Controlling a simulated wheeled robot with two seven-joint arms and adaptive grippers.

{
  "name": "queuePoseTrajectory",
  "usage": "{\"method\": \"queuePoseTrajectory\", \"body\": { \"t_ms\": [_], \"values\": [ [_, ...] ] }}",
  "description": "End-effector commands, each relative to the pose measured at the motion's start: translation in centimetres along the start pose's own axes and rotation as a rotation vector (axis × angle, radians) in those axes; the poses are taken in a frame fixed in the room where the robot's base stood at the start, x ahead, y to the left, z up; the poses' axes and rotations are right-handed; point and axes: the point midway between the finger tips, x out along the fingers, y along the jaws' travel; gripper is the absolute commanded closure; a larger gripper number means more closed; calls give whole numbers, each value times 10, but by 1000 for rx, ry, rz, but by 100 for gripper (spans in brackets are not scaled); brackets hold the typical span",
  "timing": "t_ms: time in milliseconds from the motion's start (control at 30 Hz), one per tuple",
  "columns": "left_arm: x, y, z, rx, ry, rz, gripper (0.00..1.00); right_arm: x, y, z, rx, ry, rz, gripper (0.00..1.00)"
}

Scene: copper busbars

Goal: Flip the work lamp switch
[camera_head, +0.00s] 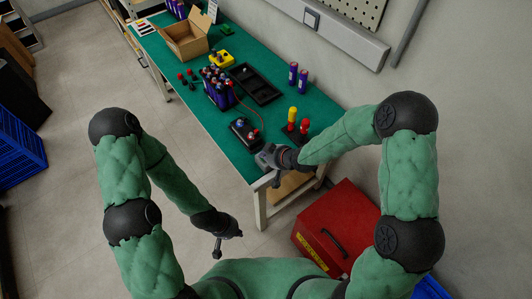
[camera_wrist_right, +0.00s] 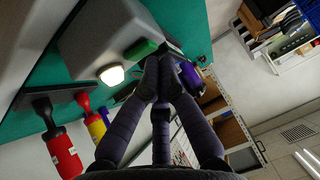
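The work lamp switch appears to be the grey box in the right wrist view (camera_wrist_right: 100,42), with a green rocker (camera_wrist_right: 139,48) and a glowing round white light (camera_wrist_right: 112,74). In the head view, the box (camera_head: 264,157) is at the near corner of the green table, partly hidden by my right gripper. My right gripper (camera_wrist_right: 158,63) looks shut and empty, its fingertips together close beside the green rocker; I cannot tell whether they touch it. My left gripper (camera_head: 217,248) hangs low in front of the table, away from everything; its fingers are too small to read.
Yellow (camera_head: 292,115) and red (camera_head: 305,126) handled tools stand near the box. A black block (camera_head: 242,133) with knobs, a black tray (camera_head: 262,92) and purple cells (camera_head: 303,81) are farther back. A red toolbox (camera_head: 345,215) stands on the floor at right.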

Motion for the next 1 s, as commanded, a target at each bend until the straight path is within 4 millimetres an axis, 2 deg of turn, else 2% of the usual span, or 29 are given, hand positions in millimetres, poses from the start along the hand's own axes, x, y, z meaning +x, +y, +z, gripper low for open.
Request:
{"method": "queuePoseTrajectory", "body": {
  "t_ms": [300, 600, 1000],
  "values": [
    [0, 0, 0, 0, 0, 0, 100, 0, 0, 1, 0, 0, 0, 100],
    [14, -5, 0, 0, 0, 0, 100, 10, -9, 10, 0, -1, -2, 100],
    [14, -5, -1, 0, 0, 0, 100, 10, -12, 15, 2, -11, -5, 100]
  ]
}}
